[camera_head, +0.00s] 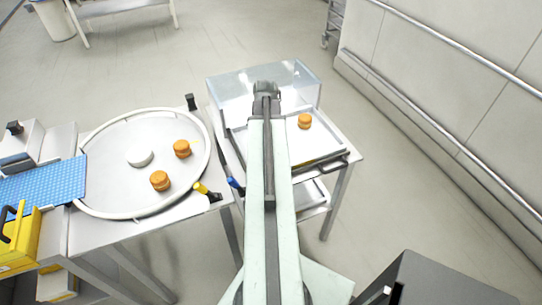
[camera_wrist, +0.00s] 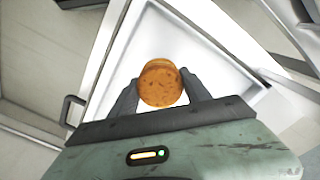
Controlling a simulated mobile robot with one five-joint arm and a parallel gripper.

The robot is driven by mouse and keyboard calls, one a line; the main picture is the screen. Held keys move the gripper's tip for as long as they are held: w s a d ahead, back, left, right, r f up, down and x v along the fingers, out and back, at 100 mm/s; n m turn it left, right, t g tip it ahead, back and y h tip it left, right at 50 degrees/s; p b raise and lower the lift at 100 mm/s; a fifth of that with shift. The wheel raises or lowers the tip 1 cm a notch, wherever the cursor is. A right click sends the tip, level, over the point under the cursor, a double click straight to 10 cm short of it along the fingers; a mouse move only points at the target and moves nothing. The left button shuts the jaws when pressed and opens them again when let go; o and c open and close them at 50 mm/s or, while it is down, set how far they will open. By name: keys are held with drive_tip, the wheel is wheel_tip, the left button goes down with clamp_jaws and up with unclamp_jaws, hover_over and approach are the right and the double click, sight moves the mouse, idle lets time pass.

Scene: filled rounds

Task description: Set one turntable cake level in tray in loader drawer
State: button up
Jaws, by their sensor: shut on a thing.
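My gripper (camera_wrist: 160,88) is shut on an orange-brown round cake (camera_wrist: 160,76), with one dark finger on each side. The cake shows over the white floor of the tray (camera_wrist: 205,75); whether it touches the floor I cannot tell. In the head view my arm hides the gripper fingers and part of the tray (camera_head: 325,138) in the pulled-out loader drawer (camera_head: 318,166). One cake (camera_head: 305,121) shows at the tray's right side there; I cannot tell whether it is the held one. Two cakes, a back one (camera_head: 182,148) and a front one (camera_head: 160,181), sit on the turntable (camera_head: 125,195).
A clear cover (camera_head: 295,78) stands behind the tray. The drawer handle (camera_wrist: 70,110) is at the left in the wrist view. A white disc (camera_head: 140,157) lies mid-turntable. A blue belt (camera_head: 45,183) and yellow box (camera_head: 22,240) are at left. A dark box (camera_head: 440,280) is at lower right.

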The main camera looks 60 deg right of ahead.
wheel_tip(320, 180, down, 5)
drive_tip(key=b, duration=0.3)
drive_tip(key=shift+b, duration=0.35)
drive_tip(key=shift+r, duration=0.25)
drive_tip(key=shift+f, duration=0.1)
drive_tip(key=o, duration=0.4)
drive_tip(key=shift+f, duration=0.1)
drive_tip(key=o, duration=0.5)
drive_tip(key=shift+c, duration=0.2)
wheel_tip(320, 180, up, 13)
drive_tip(key=p, duration=1.2)
drive_tip(key=shift+f+p, duration=0.15)
drive_tip(key=shift+p, duration=0.15)
